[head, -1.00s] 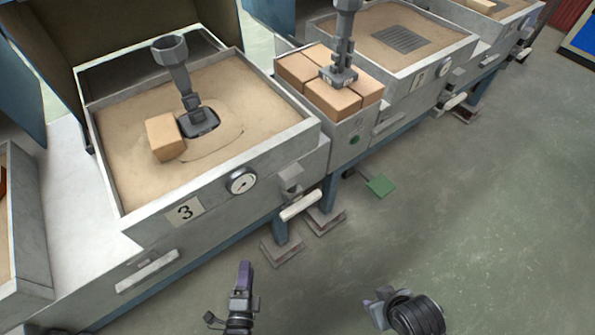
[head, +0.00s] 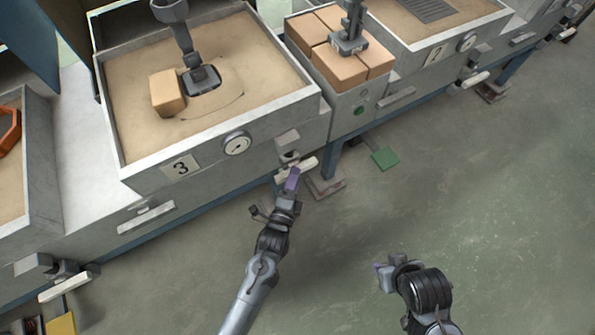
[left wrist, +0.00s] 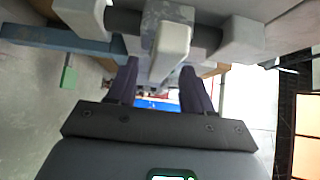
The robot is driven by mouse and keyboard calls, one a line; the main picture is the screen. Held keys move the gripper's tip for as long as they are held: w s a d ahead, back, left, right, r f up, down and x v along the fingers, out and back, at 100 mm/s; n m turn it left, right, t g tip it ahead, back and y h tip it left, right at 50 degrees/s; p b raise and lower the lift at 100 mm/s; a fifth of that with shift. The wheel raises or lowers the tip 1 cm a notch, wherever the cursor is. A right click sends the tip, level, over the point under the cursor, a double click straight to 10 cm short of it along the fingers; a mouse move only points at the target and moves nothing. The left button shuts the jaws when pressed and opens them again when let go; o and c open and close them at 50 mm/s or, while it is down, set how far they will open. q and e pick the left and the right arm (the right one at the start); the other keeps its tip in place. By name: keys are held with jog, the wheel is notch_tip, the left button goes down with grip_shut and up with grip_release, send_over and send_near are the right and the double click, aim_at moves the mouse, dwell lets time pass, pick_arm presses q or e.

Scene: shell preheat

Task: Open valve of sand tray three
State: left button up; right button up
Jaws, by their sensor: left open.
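Sand tray three (head: 113,137) is a grey metal tray of sand with a "3" plate (head: 181,168) and a dial gauge (head: 237,145) on its front. A valve with a white lever handle (head: 308,167) sits low at its front right. My left gripper (head: 292,180) is open at this handle, partly covering it in the head view. In the left wrist view the white handle (left wrist: 170,52) appears between the two purple fingers (left wrist: 160,92); I cannot tell if they touch it. My right gripper (head: 385,273) hangs over the floor at lower right, its fingers unclear.
A box of tan blocks (head: 338,68) adjoins on the right. A white bar handle (head: 146,217) is at lower left. A green pedal (head: 386,159) is near the floor. Floor in front is clear.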

pick_arm(q)
jog(key=shift+w+f+b, duration=0.15)
jog(key=shift+w+b, duration=0.3)
jog(key=shift+w, duration=0.55)
jog(key=shift+w+d, duration=0.5)
jog(key=shift+w, duration=0.25)
jog(key=shift+a, duration=0.1)
jog(key=shift+s+a, duration=0.1)
jog(key=shift+c, duration=1)
grip_shut()
